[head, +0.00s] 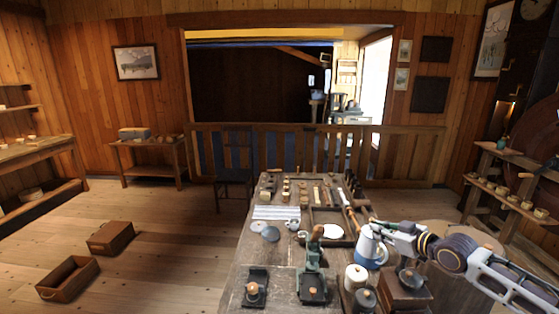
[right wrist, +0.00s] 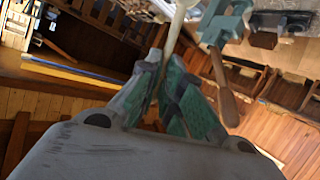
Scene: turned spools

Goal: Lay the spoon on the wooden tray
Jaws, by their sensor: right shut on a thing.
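My right gripper (head: 368,225) reaches in from the right over the work table; its jaws also show in the right wrist view (right wrist: 160,72). They are shut on a slim pale shaft, which looks like the spoon (right wrist: 177,22). In the head view the spoon (head: 347,203) appears as a thin light wooden piece slanting up and left from the jaws; its far end is hard to make out. The wooden tray (head: 312,216), a dark shallow frame, lies left of the gripper, with a white round thing (head: 333,231) in it. My left gripper is not in view.
A pale blue-banded jug (head: 369,250) stands just below my right gripper. A green press (head: 314,262) stands at the table's front, with small jars (head: 355,276) and a wooden box (head: 404,290) to its right. Several small turned pieces fill the table's far part.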

